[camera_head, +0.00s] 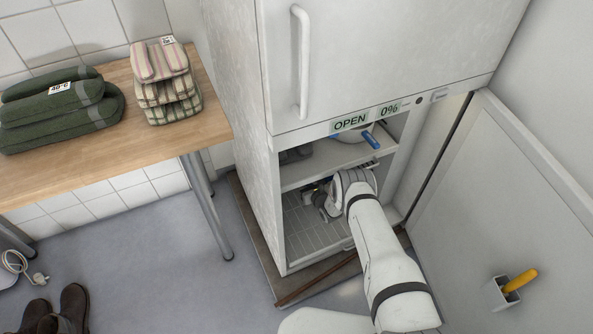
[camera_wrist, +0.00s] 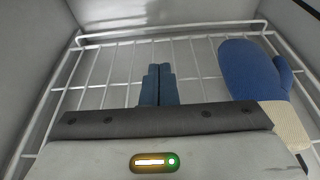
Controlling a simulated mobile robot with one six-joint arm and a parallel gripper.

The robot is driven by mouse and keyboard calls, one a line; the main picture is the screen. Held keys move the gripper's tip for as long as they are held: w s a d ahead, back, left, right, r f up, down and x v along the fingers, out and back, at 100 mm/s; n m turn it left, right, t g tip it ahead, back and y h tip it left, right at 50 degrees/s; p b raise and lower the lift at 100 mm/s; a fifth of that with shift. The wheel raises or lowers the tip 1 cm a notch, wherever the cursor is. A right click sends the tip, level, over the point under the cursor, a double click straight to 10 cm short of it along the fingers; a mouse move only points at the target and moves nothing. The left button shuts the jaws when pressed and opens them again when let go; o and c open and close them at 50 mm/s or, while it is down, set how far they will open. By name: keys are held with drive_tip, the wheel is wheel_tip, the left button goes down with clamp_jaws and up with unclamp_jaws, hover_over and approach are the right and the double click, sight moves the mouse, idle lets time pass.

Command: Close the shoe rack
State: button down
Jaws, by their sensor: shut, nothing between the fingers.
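A wire rack (camera_head: 303,232) lies in the lower compartment of a tall white cabinet (camera_head: 235,120). It fills much of the wrist view (camera_wrist: 110,70), with a raised rail along its far side. My gripper (camera_head: 318,198) is inside this compartment, above the rack. Its two dark fingers (camera_wrist: 158,72) are together and empty. I cannot tell whether they touch the wires. A blue mitten (camera_wrist: 250,75) with a cream cuff lies on the rack to the right of my fingers. My arm hides part of the compartment in the head view. The cabinet's display (camera_head: 365,117) reads "OPEN 0%".
A pale open panel (camera_head: 480,190) stands at the right, with a small holder and a yellow-handled item (camera_head: 520,280). A shelf above the rack holds a blue-handled item (camera_head: 371,140). A wooden table (camera_head: 120,145) with folded textiles stands left. Boots (camera_head: 72,308) stand on the floor.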

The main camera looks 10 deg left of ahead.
drive_tip(key=b+x, duration=1.1)
drive_tip(key=shift+w+r, duration=0.1)
drive_tip(key=shift+w+a+r+b, duration=0.25)
drive_tip(key=shift+w+a+b, duration=0.3)
drive_tip(key=shift+w+b, duration=0.25)
drive_tip(key=shift+w+a, duration=0.15)
drive_tip(key=shift+a, duration=0.25)
drive_tip(key=x, duration=0.2)
drive_tip(key=shift+w+a+r, duration=0.2)
drive_tip(key=shift+w, duration=0.5)
drive_tip(key=shift+w+d, duration=0.15)
drive_tip(key=shift+w, duration=0.1)
